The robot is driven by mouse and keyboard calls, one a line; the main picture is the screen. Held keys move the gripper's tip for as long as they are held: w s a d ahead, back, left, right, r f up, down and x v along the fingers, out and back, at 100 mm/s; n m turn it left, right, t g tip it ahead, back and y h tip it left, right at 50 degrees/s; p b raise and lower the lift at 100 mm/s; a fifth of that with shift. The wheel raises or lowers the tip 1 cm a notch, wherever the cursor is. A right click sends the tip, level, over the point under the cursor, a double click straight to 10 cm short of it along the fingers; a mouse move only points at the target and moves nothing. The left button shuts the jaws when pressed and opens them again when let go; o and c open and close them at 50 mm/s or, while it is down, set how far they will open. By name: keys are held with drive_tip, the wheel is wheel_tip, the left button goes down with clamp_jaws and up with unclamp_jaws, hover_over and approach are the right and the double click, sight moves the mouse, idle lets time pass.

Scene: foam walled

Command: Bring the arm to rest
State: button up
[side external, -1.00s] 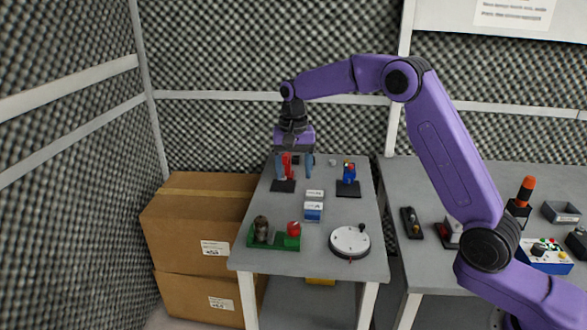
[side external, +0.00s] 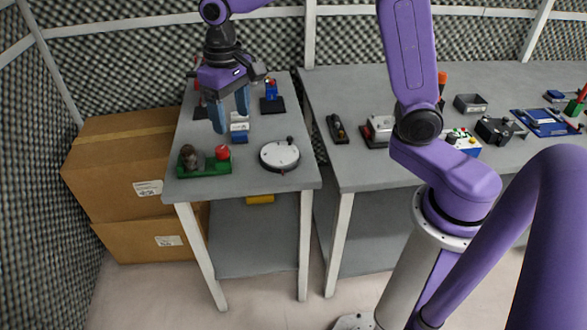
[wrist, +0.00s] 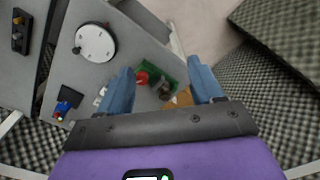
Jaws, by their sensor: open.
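My gripper (side external: 231,115) is open and empty, pointing down above the small grey table (side external: 230,180). Its two blue fingers stand apart in the wrist view (wrist: 162,82), with nothing between them but the scene below. In the side view it hangs above and behind the green tray (side external: 207,170), which carries a red piece (side external: 222,152) and a dark rounded piece. The arm is bent, with the elbow out of frame at the top.
On the table are a white round dial (side external: 279,156), white and blue boxes (side external: 239,128) and a blue device on a black base (side external: 271,104). Cardboard boxes (side external: 115,185) stand left. A larger table (side external: 360,90) with several devices stands right. Foam walls enclose the area.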

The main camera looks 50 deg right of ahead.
drive_tip(key=s+d+f+n, duration=0.1)
drive_tip(key=s+n, duration=0.3)
drive_tip(key=s, duration=0.5)
drive_tip(key=s+d+f+n, duration=0.1)
drive_tip(key=s+d+n, duration=0.2)
drive_tip(key=s, duration=0.6)
drive_tip(key=s+d+n, duration=0.3)
drive_tip(key=s+n, duration=0.1)
drive_tip(key=s, duration=0.5)
drive_tip(key=shift+s+d+f+n, duration=0.25)
drive_tip(key=shift+d+f+n, duration=0.05)
drive_tip(key=shift+d+f, duration=0.1)
